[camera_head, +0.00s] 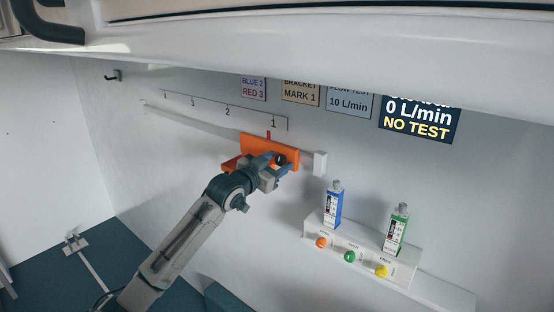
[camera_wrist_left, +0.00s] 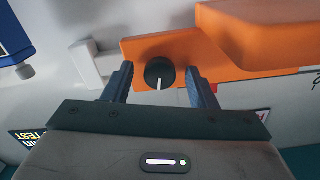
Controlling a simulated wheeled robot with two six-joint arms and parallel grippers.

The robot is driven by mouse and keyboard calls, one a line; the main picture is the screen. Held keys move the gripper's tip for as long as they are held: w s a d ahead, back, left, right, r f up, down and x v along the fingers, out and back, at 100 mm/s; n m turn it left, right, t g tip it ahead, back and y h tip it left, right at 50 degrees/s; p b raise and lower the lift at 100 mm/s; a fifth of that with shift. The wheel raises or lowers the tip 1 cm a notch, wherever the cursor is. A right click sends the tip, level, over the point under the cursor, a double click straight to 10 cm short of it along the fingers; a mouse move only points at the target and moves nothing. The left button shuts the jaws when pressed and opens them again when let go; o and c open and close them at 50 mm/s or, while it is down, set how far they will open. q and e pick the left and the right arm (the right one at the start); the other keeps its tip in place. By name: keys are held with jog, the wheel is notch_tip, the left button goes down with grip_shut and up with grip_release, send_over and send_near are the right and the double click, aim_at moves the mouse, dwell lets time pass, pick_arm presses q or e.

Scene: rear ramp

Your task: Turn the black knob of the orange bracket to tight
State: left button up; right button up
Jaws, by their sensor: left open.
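The orange bracket (camera_head: 262,145) sits on the white rail on the wall, under mark 1 of the numbered scale. It also fills the upper part of the left wrist view (camera_wrist_left: 195,48). Its round black knob (camera_wrist_left: 159,73) has a white pointer line that points down in that view. My left gripper (camera_wrist_left: 165,84) is open, with one finger on each side of the knob and a visible gap to each. In the head view my left gripper (camera_head: 270,167) is at the bracket's front and partly hides it. My right gripper is not in view.
A white shelf (camera_head: 350,245) at the lower right holds a blue unit (camera_head: 334,205) and a green unit (camera_head: 397,230), with orange, green and yellow knobs below. A screen (camera_head: 418,122) reads 0 L/min, NO TEST. A white overhang (camera_head: 300,50) crosses above. A white rail end (camera_head: 320,163) stands right of the bracket.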

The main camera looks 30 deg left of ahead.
pick_arm(q)
jog(key=shift+w, duration=0.15)
jog(key=c, duration=1)
jog(key=shift+o, duration=0.2)
jog(key=m, duration=0.4)
jog(key=shift+b, duration=0.35)
jog(key=m, duration=0.3)
jog(key=shift+m, duration=0.3)
jog(key=m+b, duration=0.1)
jog(key=m, duration=0.3)
jog(key=shift+m, duration=2)
